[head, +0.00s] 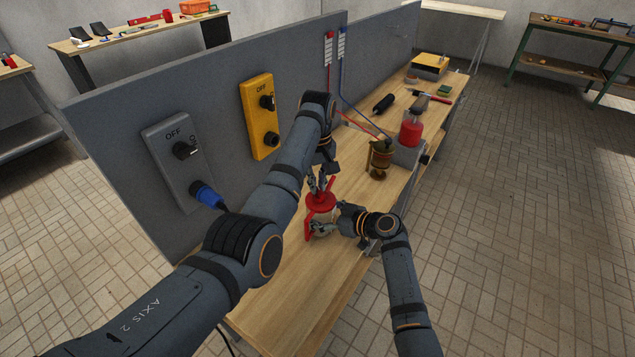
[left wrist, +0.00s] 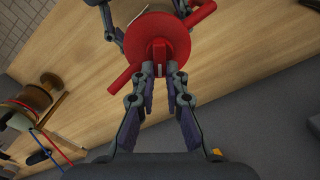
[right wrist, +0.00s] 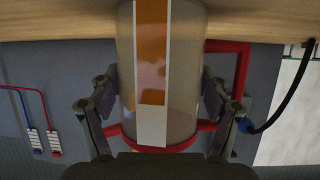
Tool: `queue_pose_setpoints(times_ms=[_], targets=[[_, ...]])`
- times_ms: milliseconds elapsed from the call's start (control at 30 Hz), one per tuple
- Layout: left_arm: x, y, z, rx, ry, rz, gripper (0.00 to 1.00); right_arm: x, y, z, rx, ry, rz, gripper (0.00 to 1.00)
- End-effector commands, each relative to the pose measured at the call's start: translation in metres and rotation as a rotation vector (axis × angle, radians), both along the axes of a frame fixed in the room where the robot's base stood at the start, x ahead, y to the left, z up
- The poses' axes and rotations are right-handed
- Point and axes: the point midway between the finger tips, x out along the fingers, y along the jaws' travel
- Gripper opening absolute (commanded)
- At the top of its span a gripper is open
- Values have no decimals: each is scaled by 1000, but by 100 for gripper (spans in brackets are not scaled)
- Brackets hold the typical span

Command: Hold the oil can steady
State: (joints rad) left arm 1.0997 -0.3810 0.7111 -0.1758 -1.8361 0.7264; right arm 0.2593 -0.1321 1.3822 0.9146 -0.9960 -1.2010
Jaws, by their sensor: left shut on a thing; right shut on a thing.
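The oil can (head: 320,203) stands on the workbench, with a red round lid, a red handle and a pale body. In the left wrist view its red lid (left wrist: 150,35) is seen from above. My left gripper (head: 320,188) comes down from above, its fingers (left wrist: 161,68) shut on the lid's red knob. My right gripper (head: 326,228) is shut around the can's body from the side. In the right wrist view the body (right wrist: 185,75) sits between the fingers, with an amber window strip showing. That view is upside down, and the lid's rim is partly hidden.
A brown-copper device (head: 380,160) and a grey block with a red cylinder (head: 411,130) stand farther along the workbench (head: 290,290). A black cylinder, a hammer and a yellow box lie beyond. A grey panel (head: 110,130) with switch boxes rises along the left side.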

Motion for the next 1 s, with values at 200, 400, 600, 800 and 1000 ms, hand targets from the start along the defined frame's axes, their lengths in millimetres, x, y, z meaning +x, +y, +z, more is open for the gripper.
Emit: queue_pose_setpoints(times_ms=[200, 400, 600, 800, 1000], targets=[[0, 0, 0, 2, 1, -21, 0, 0, 0, 0, 0, 1, -1, 27], [1, -1, 1, 1, 2, -109, 0, 0, -1, 0, -1, 1, -2, 27], [1, -4, 0, 1, 2, -270, 0, 0, -1, 0, -1, 1, -2, 27], [2, -7, 1, 1, 0, -459, 0, 0, -1, 0, -1, 0, -2, 27], [1, -10, 1, 1, 0, -633, 0, 0, -1, -1, -2, 1, -2, 27]])
